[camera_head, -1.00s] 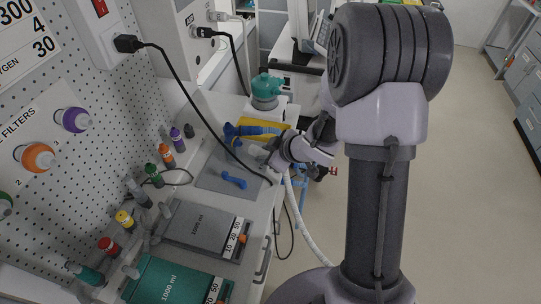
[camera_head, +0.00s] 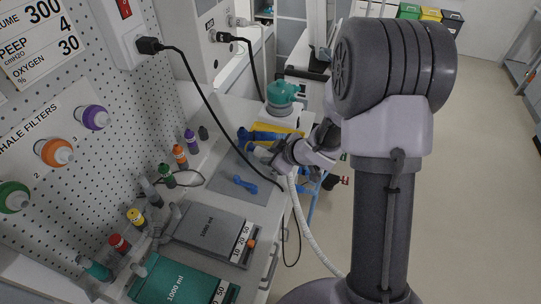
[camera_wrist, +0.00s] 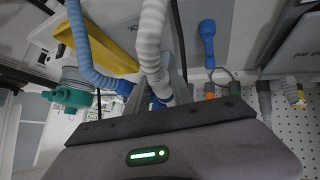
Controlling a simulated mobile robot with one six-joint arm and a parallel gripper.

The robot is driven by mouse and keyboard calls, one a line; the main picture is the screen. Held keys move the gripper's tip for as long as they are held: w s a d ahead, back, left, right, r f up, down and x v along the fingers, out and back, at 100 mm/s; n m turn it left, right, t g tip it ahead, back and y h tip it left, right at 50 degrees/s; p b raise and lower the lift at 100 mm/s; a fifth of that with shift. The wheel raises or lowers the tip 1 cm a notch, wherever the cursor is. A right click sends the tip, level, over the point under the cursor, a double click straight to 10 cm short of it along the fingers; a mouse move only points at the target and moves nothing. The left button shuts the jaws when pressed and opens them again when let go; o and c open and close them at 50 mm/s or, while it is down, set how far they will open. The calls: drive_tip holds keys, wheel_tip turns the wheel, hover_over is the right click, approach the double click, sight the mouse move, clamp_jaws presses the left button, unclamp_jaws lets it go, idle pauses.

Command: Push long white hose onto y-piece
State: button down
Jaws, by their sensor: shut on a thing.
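The long white hose (camera_wrist: 150,42) runs down between the fingers of my gripper (camera_wrist: 157,90), which is shut on it near its end. In the head view the hose (camera_head: 306,222) hangs from my gripper (camera_head: 268,150) past the bench's front edge. A blue piece (camera_wrist: 157,103), probably the y-piece, shows partly between the fingers at the hose end. The fingers hide most of it, so I cannot tell whether hose and piece are joined. A blue corrugated hose (camera_wrist: 82,45) runs in from the left of it.
A small blue part (camera_head: 245,184) lies on the grey mat (camera_head: 228,172). A yellow tray (camera_wrist: 105,45) and a teal-topped device (camera_head: 282,92) are close by. Coloured bottles (camera_head: 180,155) line the pegboard side. A black cable (camera_head: 215,115) crosses the bench.

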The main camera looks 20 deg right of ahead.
sight(248, 137)
drive_tip(key=shift+w+a, duration=0.8)
drive_tip(key=shift+w, duration=0.15)
idle(0.5)
idle(0.6)
drive_tip(key=c, duration=1)
unclamp_jaws()
drive_tip(key=shift+c, duration=0.2)
